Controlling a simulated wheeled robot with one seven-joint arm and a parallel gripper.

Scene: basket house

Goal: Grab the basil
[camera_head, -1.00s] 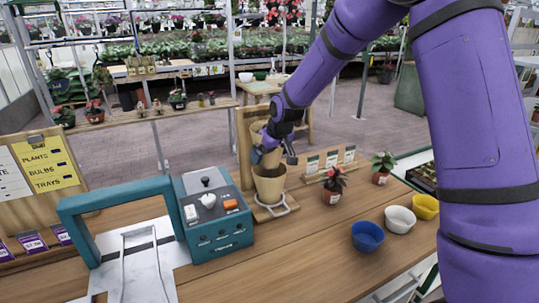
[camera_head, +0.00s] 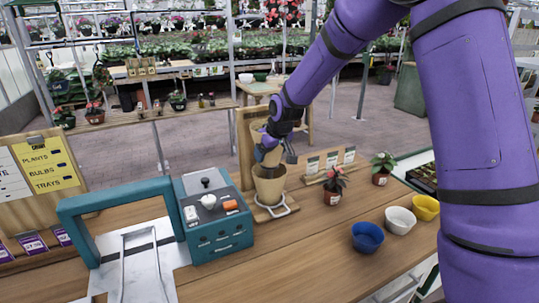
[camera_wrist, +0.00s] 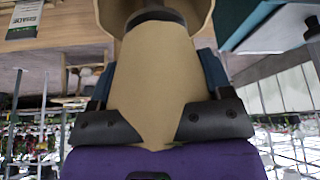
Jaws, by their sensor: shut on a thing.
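My gripper (camera_head: 271,156) is shut on a tan tapered pot (camera_wrist: 150,85), whose wall fills the middle of the wrist view between the two fingers. Whether the two pots touch is unclear. A green leafy plant (camera_head: 384,161) in a terracotta pot stands at the right of the table, away from my gripper. It may be the basil, but its label is unreadable.
A red-leaved potted plant (camera_head: 334,181) stands right of the stand. Blue (camera_head: 367,237), white (camera_head: 399,219) and yellow (camera_head: 425,207) bowls are at the front right. A teal control box (camera_head: 215,228) and teal frame (camera_head: 75,222) are at left. The front middle of the table (camera_head: 300,262) is clear.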

